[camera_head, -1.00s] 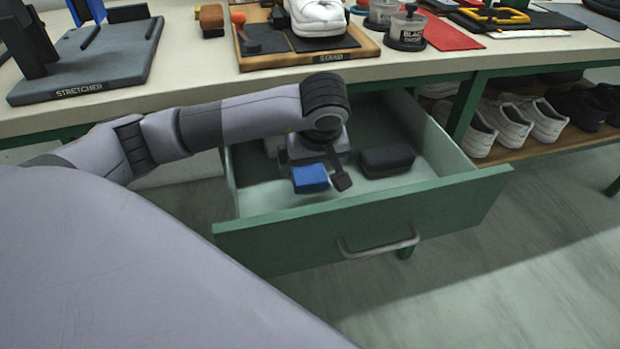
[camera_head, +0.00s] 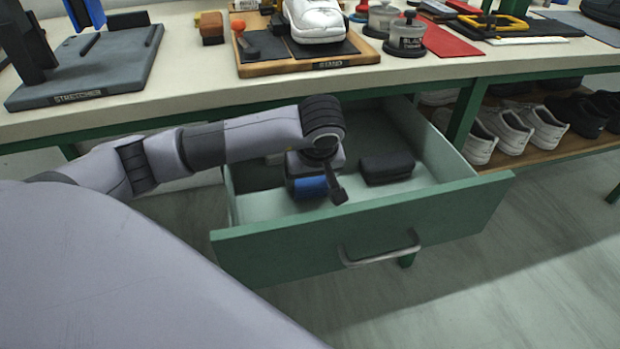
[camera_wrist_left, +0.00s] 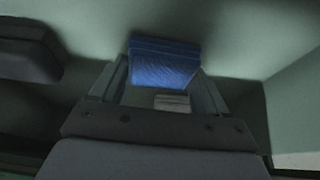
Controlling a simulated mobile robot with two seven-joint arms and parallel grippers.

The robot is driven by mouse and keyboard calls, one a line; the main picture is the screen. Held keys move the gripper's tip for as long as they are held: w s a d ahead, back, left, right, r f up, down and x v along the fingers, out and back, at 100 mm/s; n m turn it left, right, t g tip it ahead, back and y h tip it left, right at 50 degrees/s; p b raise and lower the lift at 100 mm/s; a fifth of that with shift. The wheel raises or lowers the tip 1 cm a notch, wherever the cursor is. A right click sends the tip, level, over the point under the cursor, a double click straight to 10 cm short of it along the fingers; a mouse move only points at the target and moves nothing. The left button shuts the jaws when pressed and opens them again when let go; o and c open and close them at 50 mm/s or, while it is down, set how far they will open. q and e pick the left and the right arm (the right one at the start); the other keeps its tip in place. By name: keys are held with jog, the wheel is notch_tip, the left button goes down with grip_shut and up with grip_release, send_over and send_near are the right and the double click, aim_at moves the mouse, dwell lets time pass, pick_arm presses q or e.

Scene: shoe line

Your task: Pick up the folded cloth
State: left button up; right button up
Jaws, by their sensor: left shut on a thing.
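The folded cloth is blue and shows in the head view (camera_head: 308,188) inside the open green drawer (camera_head: 365,228), at its left part. My left gripper (camera_head: 318,186) reaches down into the drawer and is shut on the cloth. The hand hides the cloth's upper part and one finger. In the left wrist view the cloth (camera_wrist_left: 163,62) sits between the gripper's fingers. I cannot tell whether it touches the drawer floor. My right gripper is not in view.
A dark block (camera_head: 387,168) lies in the drawer to the right of my gripper. The worktop above holds a stretcher (camera_head: 90,65), a wooden stand (camera_head: 262,67) with a white shoe (camera_head: 318,20), and tins (camera_head: 406,38). Shoes (camera_head: 505,130) stand on a shelf at the right.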

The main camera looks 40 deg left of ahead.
aim_at(310, 181)
pick_arm(q)
notch_tip(310, 181, up, 20)
jog(key=p, duration=0.4)
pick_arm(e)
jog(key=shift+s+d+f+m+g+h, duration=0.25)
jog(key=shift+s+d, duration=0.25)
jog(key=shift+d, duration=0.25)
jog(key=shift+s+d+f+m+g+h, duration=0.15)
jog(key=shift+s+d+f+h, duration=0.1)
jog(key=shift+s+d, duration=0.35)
pick_arm(q)
jog(key=shift+f, duration=0.1)
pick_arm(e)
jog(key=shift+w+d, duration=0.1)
